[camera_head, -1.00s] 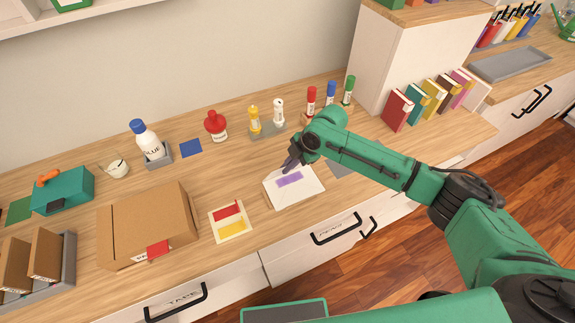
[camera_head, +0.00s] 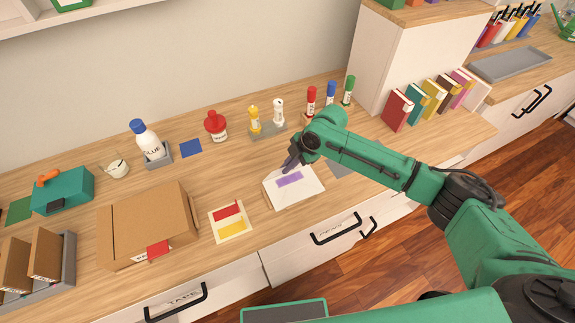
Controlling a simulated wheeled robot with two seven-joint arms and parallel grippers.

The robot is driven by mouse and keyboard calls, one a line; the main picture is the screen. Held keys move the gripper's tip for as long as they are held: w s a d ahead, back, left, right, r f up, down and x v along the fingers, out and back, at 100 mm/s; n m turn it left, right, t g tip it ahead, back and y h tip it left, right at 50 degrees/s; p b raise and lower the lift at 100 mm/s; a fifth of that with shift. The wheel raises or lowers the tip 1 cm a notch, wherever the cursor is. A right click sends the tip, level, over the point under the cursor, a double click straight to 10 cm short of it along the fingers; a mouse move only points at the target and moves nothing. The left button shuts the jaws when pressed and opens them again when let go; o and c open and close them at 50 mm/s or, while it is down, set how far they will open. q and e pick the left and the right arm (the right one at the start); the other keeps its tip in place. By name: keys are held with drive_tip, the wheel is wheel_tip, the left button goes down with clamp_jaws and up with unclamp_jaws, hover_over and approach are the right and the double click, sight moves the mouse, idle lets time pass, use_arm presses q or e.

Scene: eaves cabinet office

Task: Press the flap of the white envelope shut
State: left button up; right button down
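The white envelope (camera_head: 300,197) lies on the wooden counter in the middle of the head view, with a purple strip (camera_head: 289,179) on it. My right gripper (camera_head: 287,168) reaches in from the right and points down at the envelope's far edge. Its fingers look close together, but they are small and dark, so I cannot tell if they are open or shut. I cannot tell whether the fingertips touch the envelope. The flap's exact position is unclear. My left gripper is not in view.
Books (camera_head: 398,110) stand at right.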

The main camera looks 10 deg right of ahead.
sight(291, 183)
drive_tip(key=shift+s, duration=0.1)
drive_tip(key=shift+s+d+f+t+y, duration=0.15)
drive_tip(key=shift+s+f+t+y, duration=0.15)
drive_tip(key=shift+t, duration=0.4)
drive_tip(key=shift+s+d+f+n+t+y, duration=0.15)
drive_tip(key=shift+s+n+t+y, duration=0.2)
drive_tip(key=shift+t, duration=0.35)
drive_tip(key=t+b, duration=0.1)
drive_tip(key=s+f+t+y+b, duration=0.1)
drive_tip(key=shift+n+b, duration=0.35)
drive_tip(key=shift+b, duration=0.05)
drive_tip(key=shift+s+d+t+b, duration=0.1)
drive_tip(key=shift+t+b, duration=0.45)
drive_tip(key=shift+t, duration=0.05)
drive_tip(key=shift+r, duration=0.1)
drive_tip(key=c, duration=1.1)
unclamp_jaws()
